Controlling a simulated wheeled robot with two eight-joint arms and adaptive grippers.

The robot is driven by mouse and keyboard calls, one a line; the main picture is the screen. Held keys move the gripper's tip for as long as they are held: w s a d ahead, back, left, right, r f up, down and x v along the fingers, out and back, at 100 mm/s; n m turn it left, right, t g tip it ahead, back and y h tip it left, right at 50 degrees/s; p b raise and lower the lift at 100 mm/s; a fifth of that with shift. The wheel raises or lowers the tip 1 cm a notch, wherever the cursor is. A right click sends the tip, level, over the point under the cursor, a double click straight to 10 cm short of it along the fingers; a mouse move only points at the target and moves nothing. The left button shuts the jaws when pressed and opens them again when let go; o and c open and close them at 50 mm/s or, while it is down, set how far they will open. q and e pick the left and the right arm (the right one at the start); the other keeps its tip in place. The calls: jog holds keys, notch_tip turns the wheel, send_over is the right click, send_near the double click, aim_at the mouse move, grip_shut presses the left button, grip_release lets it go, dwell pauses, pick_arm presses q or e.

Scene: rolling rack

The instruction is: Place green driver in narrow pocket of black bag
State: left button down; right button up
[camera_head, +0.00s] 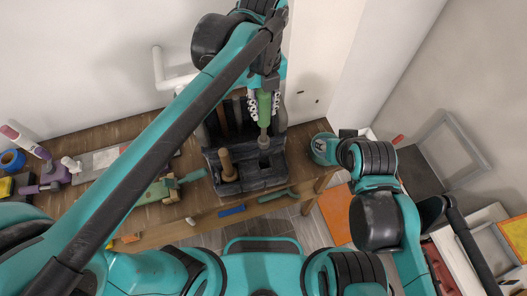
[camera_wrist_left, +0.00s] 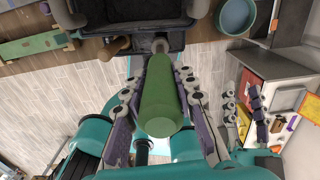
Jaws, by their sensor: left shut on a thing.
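The green driver (camera_head: 264,108) is held in my left gripper (camera_head: 264,102), handle up and shaft pointing down over the black bag (camera_head: 268,184). In the left wrist view the green driver (camera_wrist_left: 160,95) lies between the two fingers of my left gripper (camera_wrist_left: 160,92), its shaft end near the black bag (camera_wrist_left: 130,12). The bag stands on the wooden bench and has several compartments. A small square opening shows just below the shaft tip in the head view. I cannot tell whether the tip is inside the bag.
A wooden-handled tool (camera_head: 227,166) stands in the bag's left part. A green clamp-like tool (camera_head: 165,189), a blue item (camera_head: 231,210) and a green-handled tool (camera_head: 278,195) lie on the bench (camera_head: 130,128). Blue tape (camera_head: 12,160) is at far left. A white pipe (camera_head: 160,70) is on the wall.

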aim_at(264, 142)
pick_arm(q)
jog(key=f+b, duration=0.1)
jog(key=f, duration=1)
jog(key=f+b, duration=0.1)
jog(key=f, duration=0.5)
jog(key=shift+w+f+b, duration=0.25)
jog(key=shift+b, duration=0.05)
notch_tip(264, 142, down, 4)
jog(key=shift+f+b, duration=0.15)
jog(key=shift+b, duration=0.2)
jog(key=shift+s, duration=0.1)
jog(key=shift+f, duration=0.1)
jog(key=c, duration=1.2)
grip_release()
